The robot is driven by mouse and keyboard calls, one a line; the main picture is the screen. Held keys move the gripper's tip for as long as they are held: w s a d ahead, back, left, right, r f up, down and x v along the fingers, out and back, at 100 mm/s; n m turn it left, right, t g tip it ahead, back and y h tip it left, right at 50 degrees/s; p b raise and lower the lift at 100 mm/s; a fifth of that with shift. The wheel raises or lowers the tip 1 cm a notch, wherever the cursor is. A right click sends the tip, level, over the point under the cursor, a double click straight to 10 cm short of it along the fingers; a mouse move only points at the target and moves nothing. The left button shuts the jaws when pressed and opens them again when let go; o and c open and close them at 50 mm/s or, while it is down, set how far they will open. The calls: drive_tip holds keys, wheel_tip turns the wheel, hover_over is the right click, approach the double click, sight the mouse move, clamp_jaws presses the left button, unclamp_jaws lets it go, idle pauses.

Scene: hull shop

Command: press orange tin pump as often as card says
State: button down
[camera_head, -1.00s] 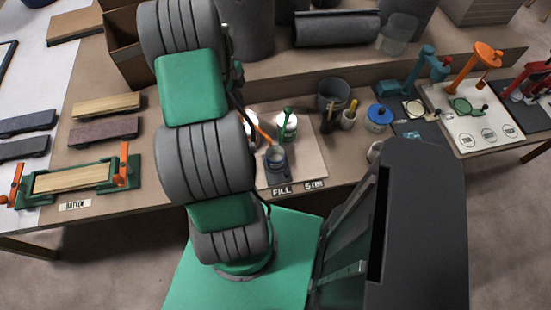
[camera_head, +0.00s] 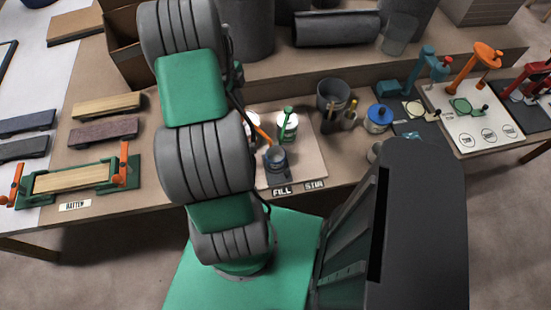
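A slanted orange part (camera_head: 262,132), seemingly the orange tin's pump spout, shows just right of my arm. A bit of white tin (camera_head: 250,117) shows beside it; my arm hides the rest. A white tin with a green pump (camera_head: 287,125) stands to its right. A small grey cup (camera_head: 276,156) sits on a dark stand in front of these tins, behind the FILL label (camera_head: 281,191). I cannot make out a card giving a number of presses. My gripper's fingers are not visible; my arm crosses the view left of the tins.
A STIR label (camera_head: 314,185) lies beside FILL. To the right stand a grey bucket (camera_head: 333,96), a pot of brushes (camera_head: 349,120) and a blue-lidded tin (camera_head: 378,118). Farther right are teal (camera_head: 430,62) and orange (camera_head: 486,55) presses. Left is a green clamp jig (camera_head: 72,178).

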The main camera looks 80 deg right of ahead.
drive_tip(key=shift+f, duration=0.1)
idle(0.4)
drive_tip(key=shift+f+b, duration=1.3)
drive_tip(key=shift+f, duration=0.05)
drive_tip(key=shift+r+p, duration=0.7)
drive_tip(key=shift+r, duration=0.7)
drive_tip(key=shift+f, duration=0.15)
